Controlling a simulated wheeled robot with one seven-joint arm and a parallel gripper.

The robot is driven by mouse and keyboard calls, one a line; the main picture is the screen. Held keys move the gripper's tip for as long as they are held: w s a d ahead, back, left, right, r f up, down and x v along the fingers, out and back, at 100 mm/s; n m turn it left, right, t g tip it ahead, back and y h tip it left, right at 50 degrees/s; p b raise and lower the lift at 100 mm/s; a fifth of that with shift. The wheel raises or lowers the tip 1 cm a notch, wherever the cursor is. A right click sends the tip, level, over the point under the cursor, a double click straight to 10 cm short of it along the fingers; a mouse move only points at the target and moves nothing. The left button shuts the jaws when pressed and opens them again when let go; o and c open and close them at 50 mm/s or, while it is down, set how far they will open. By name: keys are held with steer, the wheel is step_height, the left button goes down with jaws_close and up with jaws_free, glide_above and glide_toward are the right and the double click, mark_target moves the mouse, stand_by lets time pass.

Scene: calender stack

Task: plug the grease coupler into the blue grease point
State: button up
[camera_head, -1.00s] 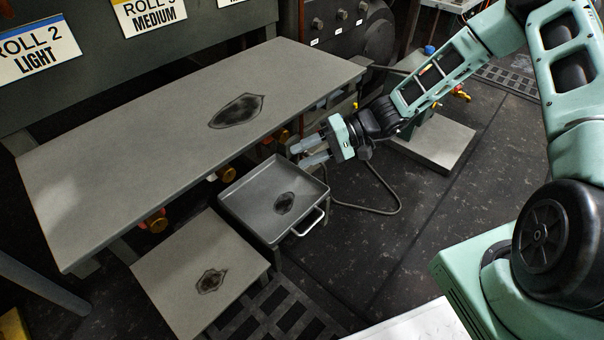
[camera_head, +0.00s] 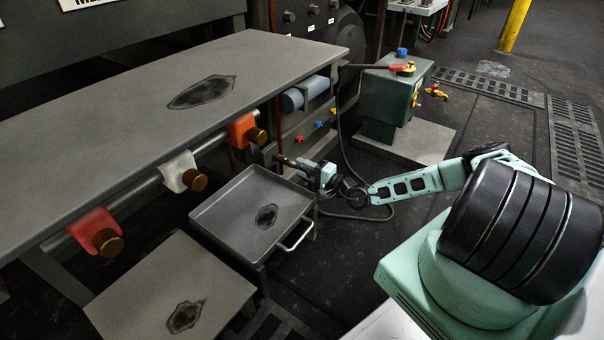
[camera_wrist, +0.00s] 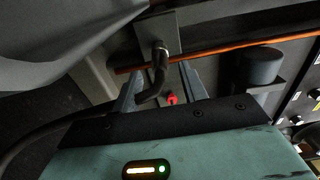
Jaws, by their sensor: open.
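The grease coupler (camera_wrist: 161,48) shows in the wrist view as a metal end on a black hose (camera_wrist: 155,84), against a grey plate (camera_wrist: 145,35). My gripper (camera_wrist: 158,78) is open, with one finger on each side of the hose just behind the coupler; I cannot tell whether either finger touches it. In the head view my gripper (camera_head: 284,162) is low beside the bench, past the tray's far edge, and the coupler is too small to make out.
A grey tray (camera_head: 228,207) on a stand is close to my gripper. The bench top (camera_head: 130,115) overhangs at the left. A green machine (camera_head: 385,95) with a blue knob stands on a plate at the right. A hose (camera_head: 352,163) hangs to the floor. Dark floor is free in front.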

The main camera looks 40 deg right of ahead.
mark_target(289, 163)
steer(key=b+x, duration=0.3)
steer(key=shift+w+a+f, duration=0.15)
steer(key=shift+f, duration=0.1)
steer(key=shift+w+a+r+p, duration=0.15)
steer(key=shift+w+r+p, duration=0.25)
steer(key=shift+p, duration=0.35)
steer(key=shift+p+x, duration=0.8)
steer(key=shift+x, duration=0.25)
steer(key=shift+f, duration=0.15)
jaws_close()
